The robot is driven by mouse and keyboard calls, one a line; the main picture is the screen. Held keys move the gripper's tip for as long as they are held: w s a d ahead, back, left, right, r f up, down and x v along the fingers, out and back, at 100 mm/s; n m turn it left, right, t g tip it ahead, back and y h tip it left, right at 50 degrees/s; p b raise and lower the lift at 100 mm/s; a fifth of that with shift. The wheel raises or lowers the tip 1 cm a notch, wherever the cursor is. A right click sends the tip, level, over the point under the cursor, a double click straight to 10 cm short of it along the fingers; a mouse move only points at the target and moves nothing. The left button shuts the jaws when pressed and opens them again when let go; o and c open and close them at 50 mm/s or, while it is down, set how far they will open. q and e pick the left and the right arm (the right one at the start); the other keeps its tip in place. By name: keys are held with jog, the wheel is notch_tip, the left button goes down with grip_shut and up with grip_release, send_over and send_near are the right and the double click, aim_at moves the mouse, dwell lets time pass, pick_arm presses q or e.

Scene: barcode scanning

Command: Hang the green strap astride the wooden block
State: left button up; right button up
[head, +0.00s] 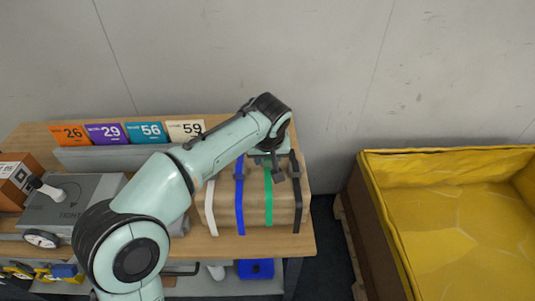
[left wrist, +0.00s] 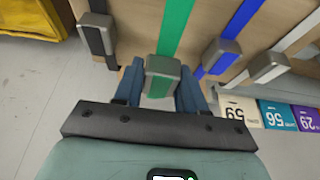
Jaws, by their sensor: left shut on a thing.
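The wooden block (head: 224,203) lies on the table's right part. The green strap (head: 268,200) runs across its top and down the near side, between a blue and a black strap. My left gripper (head: 268,158) is at the block's far side. In the left wrist view, the green strap (left wrist: 176,28) lies against the wood and ends in a grey end piece (left wrist: 162,68). The blue fingers of my left gripper (left wrist: 158,90) stand on either side of that end piece and are shut on it. My right gripper is not in view.
A white strap (head: 211,207), a blue strap (head: 239,200) and a black strap (head: 297,200) also cross the block. Numbered cards (head: 145,132) stand at the back left. A yellow-lined crate (head: 450,220) stands on the right, past a floor gap.

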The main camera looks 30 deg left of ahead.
pick_arm(q)
jog(key=shift+f+b, duration=1.15)
jog(key=shift+f, duration=0.6)
jog(key=shift+s+f, duration=0.1)
jog(key=shift+f, duration=0.2)
jog(key=shift+d+f, duration=0.1)
jog(key=shift+f, duration=0.05)
jog(key=o, duration=1.2)
jog(key=shift+f, duration=0.1)
jog(key=shift+c, duration=0.2)
jog(key=p+v, duration=0.2)
jog(key=v, duration=1.2)
jog(key=shift+r, duration=0.25)
jog(key=shift+w+d, duration=0.1)
jog(key=shift+w, duration=0.1)
